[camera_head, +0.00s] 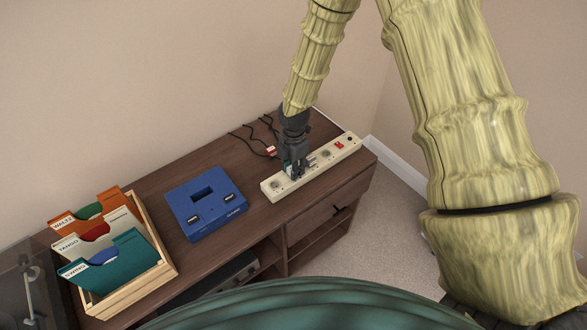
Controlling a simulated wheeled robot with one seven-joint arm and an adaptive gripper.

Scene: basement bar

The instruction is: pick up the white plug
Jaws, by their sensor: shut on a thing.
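A long cream power strip (340,148) lies near the right end of the brown wooden cabinet. It has sockets and a red switch. My gripper (297,174) points down at the strip's left half, with its fingers low over the sockets. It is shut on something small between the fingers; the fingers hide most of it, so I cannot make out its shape. A small pale patch shows at the left finger. I cannot tell whether the held thing is still in a socket.
A blue box (207,203) with a dark slot sits left of the strip. A wooden crate (158,277) of coloured folders stands at the left. Dark cables (252,137) with a small red and white tag (271,151) lie behind the strip, near the wall.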

